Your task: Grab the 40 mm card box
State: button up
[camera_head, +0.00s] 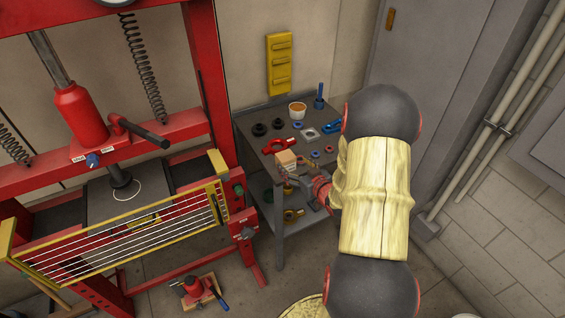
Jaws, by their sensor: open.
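A small tan card box (286,157) shows near the front edge of the grey cart's top shelf, left of my wrist. My gripper (290,173) is open, with its fingers close around or just below the box. I cannot tell whether they touch it or whether the box rests on the shelf. The gripper's red part and my arm come in from the right and hide the right side of the cart.
The grey cart (243,127) carries black rings, a red clamp (279,145), a blue clamp (333,127), a cup (297,110) and small rings. A red press (218,60) stands left, a grey cabinet (440,60) right. A red jack (193,287) sits on the floor.

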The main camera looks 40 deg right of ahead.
aim_at(287, 156)
jog(key=b+x, duration=0.2)
jog(key=x, duration=0.5)
jog(key=shift+w+d, duration=0.25)
jog(key=shift+w, duration=0.1)
jog(key=shift+r, duration=0.15)
jog(key=c, duration=0.3)
jog(key=c, duration=1.2)
